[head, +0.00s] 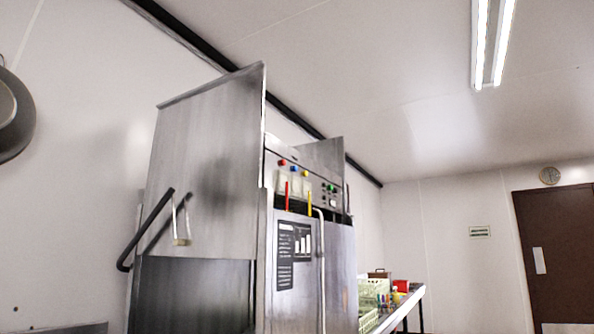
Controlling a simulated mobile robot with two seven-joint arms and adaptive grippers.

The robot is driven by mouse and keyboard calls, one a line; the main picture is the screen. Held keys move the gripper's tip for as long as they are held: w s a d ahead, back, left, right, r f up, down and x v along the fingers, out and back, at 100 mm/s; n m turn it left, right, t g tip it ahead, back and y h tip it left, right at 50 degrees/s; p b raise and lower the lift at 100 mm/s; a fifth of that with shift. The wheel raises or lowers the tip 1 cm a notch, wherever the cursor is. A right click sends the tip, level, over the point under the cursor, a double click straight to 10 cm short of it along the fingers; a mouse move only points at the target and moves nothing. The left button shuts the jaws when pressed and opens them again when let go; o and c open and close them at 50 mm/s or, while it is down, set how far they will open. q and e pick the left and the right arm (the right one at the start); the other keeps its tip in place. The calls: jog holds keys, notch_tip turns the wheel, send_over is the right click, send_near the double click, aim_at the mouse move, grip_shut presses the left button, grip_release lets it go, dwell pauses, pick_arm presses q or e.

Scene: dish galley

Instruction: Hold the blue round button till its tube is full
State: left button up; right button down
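The blue round button (294,171) is small and sits between a red button (282,162) and a yellow button (306,174) on the upper panel of a steel dish machine (210,170). Below the buttons are pale pieces, a thin red upright strip (286,195) and a yellow one (309,200). I cannot make out a blue strip or any fill level for the blue button at this size. Neither of my grippers shows in the head view, and nothing is seen touching the blue button.
A dark bar handle (148,230) sticks out from the machine's left side. A steel table (402,308) with a pale green rack (372,290) and small coloured items stands beyond it on the right. A brown door (556,250) is at the far right. Free space shows before the door.

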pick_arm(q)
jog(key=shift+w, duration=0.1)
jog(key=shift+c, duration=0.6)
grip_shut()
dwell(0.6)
